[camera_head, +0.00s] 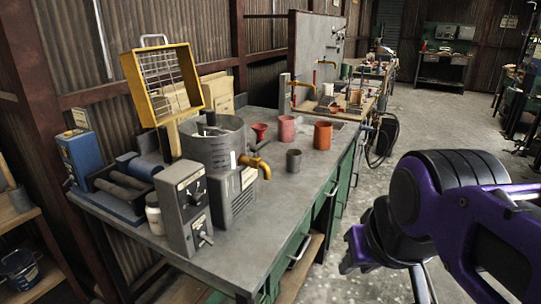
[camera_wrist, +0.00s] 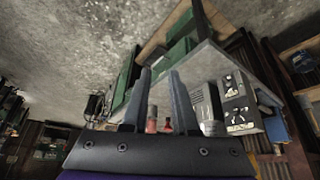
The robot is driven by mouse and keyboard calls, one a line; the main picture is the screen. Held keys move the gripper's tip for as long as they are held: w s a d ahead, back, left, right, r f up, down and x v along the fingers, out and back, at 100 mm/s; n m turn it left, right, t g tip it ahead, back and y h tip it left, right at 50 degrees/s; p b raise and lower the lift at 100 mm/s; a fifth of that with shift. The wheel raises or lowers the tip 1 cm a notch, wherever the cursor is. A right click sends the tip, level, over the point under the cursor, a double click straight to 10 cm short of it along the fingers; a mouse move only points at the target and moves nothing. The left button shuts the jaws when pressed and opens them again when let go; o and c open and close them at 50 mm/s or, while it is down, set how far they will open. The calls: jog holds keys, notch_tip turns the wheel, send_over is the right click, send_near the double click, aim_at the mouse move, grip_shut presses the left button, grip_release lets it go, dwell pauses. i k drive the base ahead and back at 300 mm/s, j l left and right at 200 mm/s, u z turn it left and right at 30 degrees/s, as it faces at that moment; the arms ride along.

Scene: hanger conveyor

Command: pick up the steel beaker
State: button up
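The steel beaker appears to be the small plain grey cup (camera_head: 293,160) standing upright on the grey workbench (camera_head: 262,210), near its right edge in the head view. My gripper (camera_wrist: 160,72) shows in the wrist view with its two fingers apart and nothing between them. In the head view my purple and black arm is at the lower right, out over the floor and well apart from the beaker. I cannot clearly make out the beaker in the wrist view.
An orange-red cup (camera_head: 323,135), a pink cup (camera_head: 287,128) and a red funnel (camera_head: 260,132) stand behind the beaker. A large metal pot (camera_head: 213,150) with a brass tap (camera_head: 256,164) and a grey control box (camera_head: 184,207) stand left. The bench front is clear.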

aim_at(293, 157)
jog(key=i+l+u, duration=0.15)
jog(key=u, duration=0.85)
jog(key=i+l+u, duration=0.1)
jog(key=l+u, duration=0.5)
jog(key=l, duration=0.15)
jog(key=l+u, duration=0.4)
jog(key=l, duration=1.25)
jog(key=l+z, duration=0.2)
jog(key=l, duration=1.6)
jog(key=i+j+u, duration=0.1)
jog(key=j, duration=0.25)
